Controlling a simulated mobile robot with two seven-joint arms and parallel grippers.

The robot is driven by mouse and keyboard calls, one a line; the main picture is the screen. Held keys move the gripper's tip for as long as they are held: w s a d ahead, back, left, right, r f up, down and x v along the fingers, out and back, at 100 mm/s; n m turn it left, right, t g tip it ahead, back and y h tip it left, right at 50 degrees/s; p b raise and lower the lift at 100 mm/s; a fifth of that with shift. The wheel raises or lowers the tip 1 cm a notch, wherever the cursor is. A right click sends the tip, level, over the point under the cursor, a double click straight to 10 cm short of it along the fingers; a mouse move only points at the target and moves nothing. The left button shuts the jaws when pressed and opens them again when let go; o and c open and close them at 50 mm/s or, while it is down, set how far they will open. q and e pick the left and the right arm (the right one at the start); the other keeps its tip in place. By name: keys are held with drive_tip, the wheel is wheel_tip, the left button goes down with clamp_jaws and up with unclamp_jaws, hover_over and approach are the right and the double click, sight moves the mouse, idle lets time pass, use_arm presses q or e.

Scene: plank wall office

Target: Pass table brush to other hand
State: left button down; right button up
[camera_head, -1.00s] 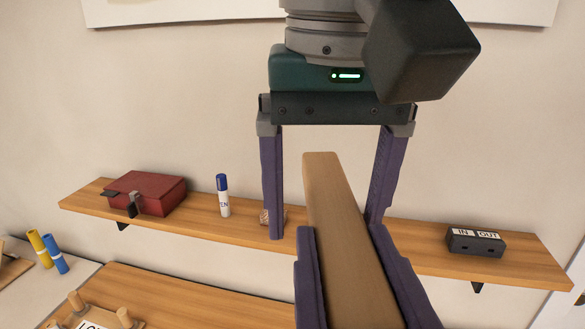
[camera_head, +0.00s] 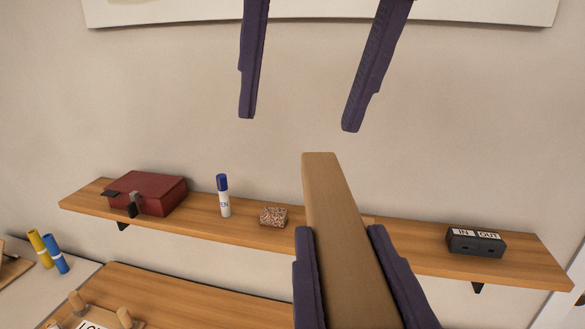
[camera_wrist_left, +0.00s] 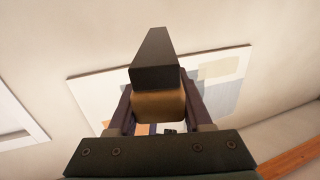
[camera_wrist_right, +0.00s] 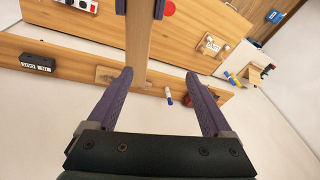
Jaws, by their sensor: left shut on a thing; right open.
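The table brush has a long tan wooden body (camera_head: 335,210) that points up and away in the head view. My left gripper (camera_head: 340,236) is shut on it, one finger along each side. In the left wrist view the brush (camera_wrist_left: 158,103) shows a dark block on its near side, probably the bristles. My right gripper (camera_head: 298,122) is open and empty above the brush's far end, apart from it. In the right wrist view the brush (camera_wrist_right: 138,40) hangs from the top, held by my left fingers, with its free end near my open right fingers (camera_wrist_right: 160,75).
A wall shelf (camera_head: 400,252) runs behind the brush. It holds a red box (camera_head: 150,194), a blue-capped tube (camera_head: 223,196), a small speckled block (camera_head: 273,216) and a black IN/OUT box (camera_head: 476,241).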

sight(326, 158)
drive_tip(key=w+f+t, duration=0.1)
drive_tip(key=w+f+t+y, duration=0.1)
drive_tip(key=w+f, duration=0.1)
drive_tip(key=w+f+t+y, duration=0.1)
drive_tip(key=w, duration=0.1)
drive_tip(key=shift+w+d+f+n, duration=0.15)
drive_tip(key=shift+w+d+n, duration=0.05)
drive_tip(key=shift+d+n, duration=0.15)
drive_tip(key=shift+w+d+f+n+t, duration=0.15)
drive_tip(key=shift+w+d+f+t, duration=0.15)
drive_tip(key=shift+w+d+t, duration=0.3)
drive_tip(key=shift+w+d+f+n+t, duration=0.1)
drive_tip(key=shift+w+d+f+t, duration=0.15)
drive_tip(key=shift+w+d+t, duration=0.3)
drive_tip(key=w+d+f+n+t+h, duration=0.1)
drive_tip(key=w+d+f+n+t, duration=0.1)
drive_tip(key=d+t, duration=0.35)
drive_tip(key=s+d+f+g+h, duration=0.1)
drive_tip(key=s+f, duration=0.4)
drive_tip(key=s, duration=0.5)
drive_tip(key=s+d+f+m+g+h, duration=0.1)
drive_tip(key=s+d+f+g, duration=0.3)
drive_tip(key=s, duration=0.5)
drive_tip(key=s+d+f+m+g+h, duration=0.1)
drive_tip(key=s+d+f+g, duration=0.2)
drive_tip(key=s+f, duration=0.3)
drive_tip(key=s+g, duration=0.1)
drive_tip(key=s, duration=0.3)
drive_tip(key=shift+s+f+g, duration=0.35)
drive_tip(key=shift+g, duration=0.05)
